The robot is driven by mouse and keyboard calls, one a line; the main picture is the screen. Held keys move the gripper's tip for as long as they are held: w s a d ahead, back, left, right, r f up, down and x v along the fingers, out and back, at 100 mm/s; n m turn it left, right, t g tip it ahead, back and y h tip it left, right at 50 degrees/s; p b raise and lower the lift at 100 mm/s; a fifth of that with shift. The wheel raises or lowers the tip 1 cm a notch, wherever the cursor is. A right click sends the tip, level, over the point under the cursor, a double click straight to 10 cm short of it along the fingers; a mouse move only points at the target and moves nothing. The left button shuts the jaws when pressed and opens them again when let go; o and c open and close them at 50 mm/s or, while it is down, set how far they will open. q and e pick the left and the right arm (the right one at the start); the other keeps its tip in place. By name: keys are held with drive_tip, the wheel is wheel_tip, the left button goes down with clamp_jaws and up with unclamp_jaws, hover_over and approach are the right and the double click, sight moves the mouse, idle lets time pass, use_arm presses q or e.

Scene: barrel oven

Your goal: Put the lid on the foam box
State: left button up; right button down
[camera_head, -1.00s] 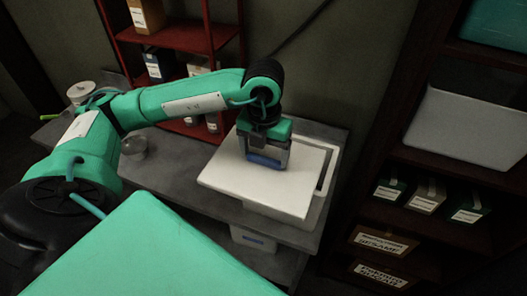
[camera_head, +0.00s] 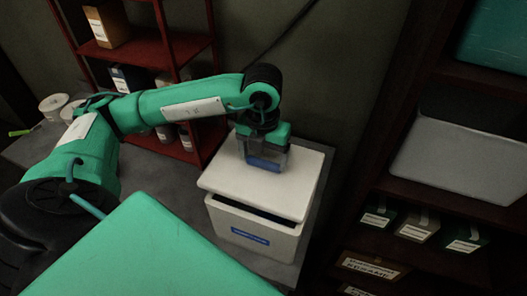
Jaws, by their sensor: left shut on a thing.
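The white foam box (camera_head: 250,232) with a blue label on its front stands on the grey table near its right end. The flat white lid (camera_head: 258,192) is over the box top, slightly tilted and offset, with a dark gap showing between it and the front and right rim. My left gripper (camera_head: 264,164) is over the middle of the lid, shut on the blue handle on its top. Whether the lid's back edge touches the box is hidden. My right gripper is not in view.
A red shelf (camera_head: 185,48) with boxes and jars stands behind the table. A dark shelf (camera_head: 395,195) with several small boxes and a white bin (camera_head: 465,160) is at the right. Small round containers (camera_head: 54,106) are at the table's far left. The table (camera_head: 180,172) left of the box is mostly clear.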

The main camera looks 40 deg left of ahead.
sight(263, 168)
use_arm(q)
wheel_tip(263, 168, down, 4)
drive_tip(key=shift+w+f+b, duration=0.1)
drive_tip(key=shift+b, duration=1)
drive_tip(key=shift+f+b, duration=0.5)
drive_tip(key=shift+b, duration=0.1)
drive_tip(key=shift+f, duration=0.15)
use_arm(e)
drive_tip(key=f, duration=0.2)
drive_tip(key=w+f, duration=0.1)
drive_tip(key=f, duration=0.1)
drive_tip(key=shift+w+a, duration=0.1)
use_arm(q)
drive_tip(key=shift+b, duration=0.4)
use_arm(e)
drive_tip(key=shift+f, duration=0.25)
use_arm(q)
drive_tip(key=shift+f+b, duration=0.35)
drive_tip(key=shift+b, duration=0.3)
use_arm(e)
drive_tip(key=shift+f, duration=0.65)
use_arm(q)
drive_tip(key=shift+f+b, duration=0.25)
drive_tip(key=shift+b, duration=0.55)
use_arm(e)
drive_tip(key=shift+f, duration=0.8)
